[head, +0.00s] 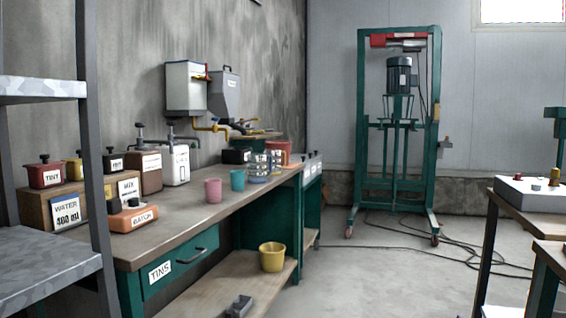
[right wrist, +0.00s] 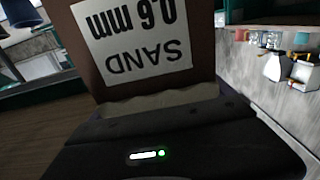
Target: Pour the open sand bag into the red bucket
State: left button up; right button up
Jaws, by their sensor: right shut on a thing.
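The sand bag (right wrist: 150,85) is a brown bag with a white label reading "SAND 0.6 mm", upside down in the right wrist view. My right gripper (right wrist: 160,122), black with a small green light, is shut on it. The bag's mouth and contents cannot be made out. A small pinkish-red bucket (head: 213,190) stands upright on the bench in the head view, beside a teal bucket (head: 237,180). The bag is not visible in the head view, so its distance from the bucket cannot be told. Neither gripper shows in the head view; my left gripper is in neither view.
The long bench (head: 190,220) carries labelled boxes, an orange block (head: 131,217) and clear jars (head: 260,165). A yellow bucket (head: 272,257) stands on its lower shelf. A grey metal rack (head: 45,262) is at near left. A green mixer frame (head: 362,130) stands behind; cables cross the floor.

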jog(key=shift+r, duration=0.15)
dwell(0.4)
